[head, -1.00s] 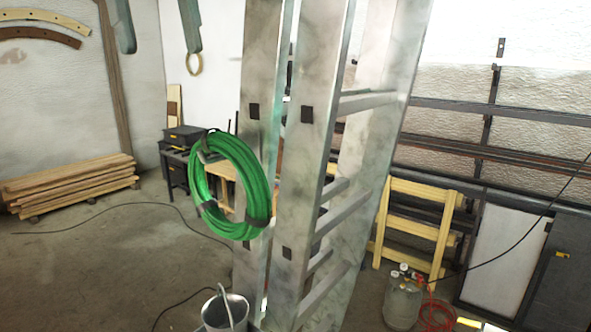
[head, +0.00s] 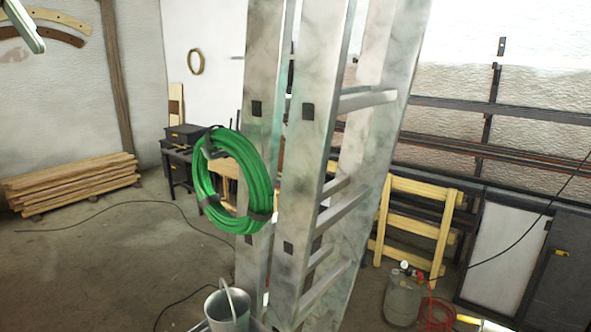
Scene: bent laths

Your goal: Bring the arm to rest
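A grey finger of my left gripper (head: 24,27) shows at the top left corner, in front of the wall. The rest of that gripper is cut off by the frame, so I cannot tell its opening. It is empty as far as it shows and well apart from the green coil (head: 260,185). The coil hangs on the left side of the tall metal ladder (head: 305,180), by a dark hook at its upper left. My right gripper is not in view.
A metal bucket (head: 222,312) stands at the ladder's foot. Stacked boards (head: 70,185) lie at the left. A dark bench (head: 180,160) stands behind the coil. A gas cylinder (head: 402,298) and a yellow wooden rack (head: 415,225) are at the right. Open floor lies at the left.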

